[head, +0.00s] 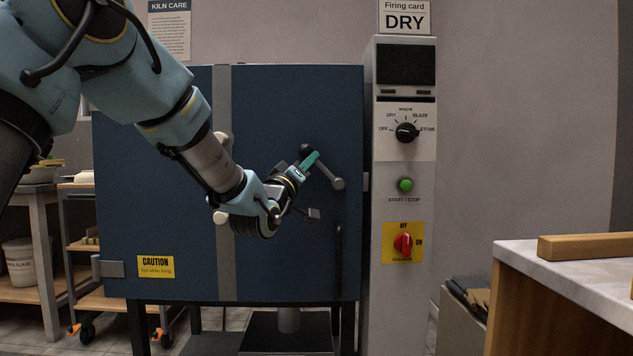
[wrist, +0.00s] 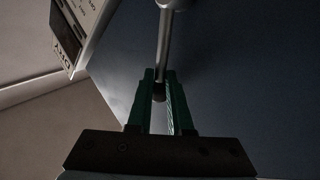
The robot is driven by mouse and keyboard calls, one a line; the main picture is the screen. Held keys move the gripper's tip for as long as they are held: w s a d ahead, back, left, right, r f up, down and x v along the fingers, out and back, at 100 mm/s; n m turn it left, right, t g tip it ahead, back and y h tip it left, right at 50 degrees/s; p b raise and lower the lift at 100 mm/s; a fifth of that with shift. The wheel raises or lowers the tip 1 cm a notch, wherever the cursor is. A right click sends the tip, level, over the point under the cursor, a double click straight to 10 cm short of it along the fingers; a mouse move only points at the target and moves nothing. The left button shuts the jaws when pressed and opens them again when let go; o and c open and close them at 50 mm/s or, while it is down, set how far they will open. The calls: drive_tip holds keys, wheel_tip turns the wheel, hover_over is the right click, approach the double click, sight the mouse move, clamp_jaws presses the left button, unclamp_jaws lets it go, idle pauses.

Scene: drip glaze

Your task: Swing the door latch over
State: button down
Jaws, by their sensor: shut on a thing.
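The door latch (head: 325,170) is a grey bar on the blue kiln door (head: 290,110), near its right edge. It slants from a dark upper-left end down to a round knob at the lower right. My gripper (head: 311,160) has its teal fingers at the upper part of the bar. In the wrist view the latch bar (wrist: 163,50) runs down between the two green fingers of my gripper (wrist: 160,85), which is shut on it. The fingers hide part of the bar.
A control column (head: 404,200) with a dial (head: 406,132), green button (head: 405,185) and red isolator switch (head: 403,245) stands right of the door. A marble-topped table (head: 570,262) is at the lower right. A dark vertical handle (head: 338,260) is below the latch.

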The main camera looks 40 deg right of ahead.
drive_tip(key=f+n+t+y+b, duration=0.1)
drive_tip(key=n+t+b, duration=0.1)
drive_tip(key=n+b, duration=0.1)
drive_tip(key=w+a+f+n+t+y+b, duration=0.1)
drive_tip(key=f+n+t+b, duration=0.1)
drive_tip(key=n+t+b, duration=0.1)
drive_tip(key=w+a+f+n+t+b, duration=0.1)
drive_tip(key=f+n+t+b, duration=0.1)
drive_tip(key=n+b, duration=0.3)
drive_tip(key=shift+a+n+t+y, duration=0.1)
drive_tip(key=shift+n+t+y, duration=0.2)
drive_tip(key=shift+t+y, duration=0.15)
drive_tip(key=c, duration=0.7)
unclamp_jaws()
drive_tip(key=shift+f, duration=0.1)
drive_tip(key=shift+c, duration=0.2)
drive_tip(key=shift+s, duration=0.15)
drive_tip(key=v, duration=1)
drive_tip(key=shift+s+a+f, duration=0.15)
drive_tip(key=shift+s+f, duration=0.05)
drive_tip(key=shift+s, duration=0.05)
